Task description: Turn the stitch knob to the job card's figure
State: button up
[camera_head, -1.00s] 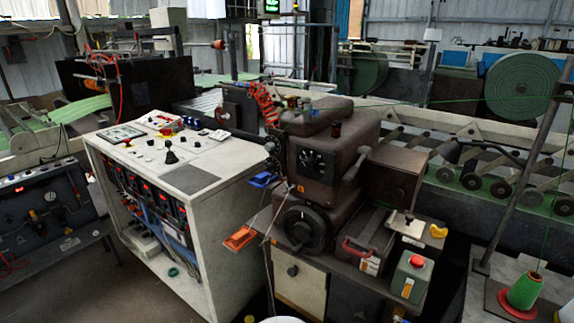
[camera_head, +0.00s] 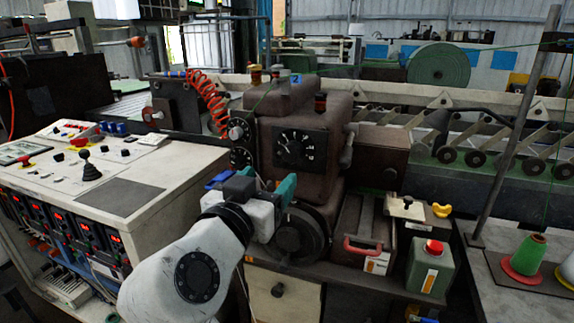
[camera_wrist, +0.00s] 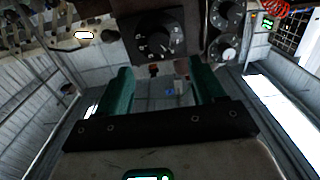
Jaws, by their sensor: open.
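The stitch knob appears to be the round black knob on the square black dial plate (camera_head: 300,148) on the front of the brown sewing head. Pale figures ring it, too small to read. The wrist view also shows this dial plate (camera_wrist: 158,38), just beyond the fingertips. My gripper (camera_head: 267,180) has teal fingers and is below and left of the dial in the head view, apart from it. In the wrist view my gripper (camera_wrist: 159,72) is open with nothing between its fingers. I cannot make out a job card for certain.
Two smaller round dials (camera_head: 239,144) sit left of the plate. A handwheel (camera_head: 300,236) is below it, partly behind my gripper. A control console (camera_head: 150,165) is at the left.

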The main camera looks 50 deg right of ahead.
aim_at(291, 156)
jog(key=p+x, duration=0.1)
jog(key=x, duration=0.9)
jog(key=shift+s+d, duration=0.1)
jog(key=c, duration=1)
